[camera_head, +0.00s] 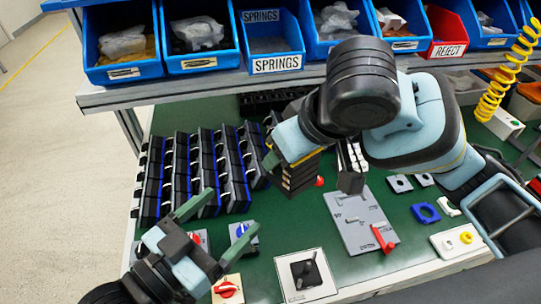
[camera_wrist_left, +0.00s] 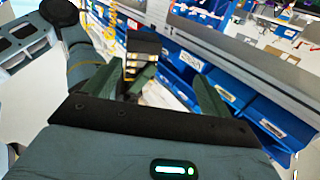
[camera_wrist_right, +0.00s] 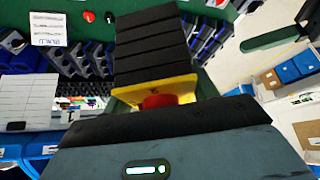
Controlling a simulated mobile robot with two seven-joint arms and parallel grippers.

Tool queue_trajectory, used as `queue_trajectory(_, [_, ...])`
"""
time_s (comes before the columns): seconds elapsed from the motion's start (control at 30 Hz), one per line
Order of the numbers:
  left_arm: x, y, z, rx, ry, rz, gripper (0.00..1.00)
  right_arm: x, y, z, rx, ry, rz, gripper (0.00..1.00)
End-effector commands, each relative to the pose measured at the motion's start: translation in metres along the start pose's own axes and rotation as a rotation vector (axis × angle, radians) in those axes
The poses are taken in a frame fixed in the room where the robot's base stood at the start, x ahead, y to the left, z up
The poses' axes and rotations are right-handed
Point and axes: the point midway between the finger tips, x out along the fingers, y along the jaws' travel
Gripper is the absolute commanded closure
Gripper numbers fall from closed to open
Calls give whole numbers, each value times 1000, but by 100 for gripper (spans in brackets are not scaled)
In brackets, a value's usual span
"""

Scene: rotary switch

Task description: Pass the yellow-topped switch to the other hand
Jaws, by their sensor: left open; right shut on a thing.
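The yellow-topped switch (camera_head: 299,178) has a black stacked body hanging below its yellow plate. My right gripper (camera_head: 291,153) is shut on its top end and holds it above the green table. In the right wrist view the switch (camera_wrist_right: 155,50) sits between the fingers, with its yellow plate and a red knob close to the palm. My left gripper (camera_head: 233,212) is open and empty, lower and to the left, apart from the switch. In the left wrist view the switch (camera_wrist_left: 142,65) appears beyond the open fingers. The right forearm hides part of the table behind.
Rows of black and blue switches (camera_head: 205,165) stand on the left of the table. A grey fixture plate (camera_head: 358,215) with a red lever lies to the right. Flat switch plates, one with a black handle (camera_head: 305,272), lie at the front. Blue bins (camera_head: 122,42) line the back shelf.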

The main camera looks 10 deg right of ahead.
Motion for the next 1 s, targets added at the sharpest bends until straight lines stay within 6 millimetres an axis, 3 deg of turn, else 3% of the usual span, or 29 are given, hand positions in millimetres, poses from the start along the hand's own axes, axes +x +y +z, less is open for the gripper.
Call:
queue_trajectory(0.2, [0, 0, 0, 0, 0, 0, 16, -13, 5, 2, 57, 3, 32, 72])
queue_trajectory(0.5, [4, -2, -5, -4, -13, 16, 16, -13, 5, 3, 60, 2, 34, 72])
queue_trajectory(1.0, [27, 1, -61, 7, -252, 227, 16, -13, 5, 3, 59, 2, 33, 72])
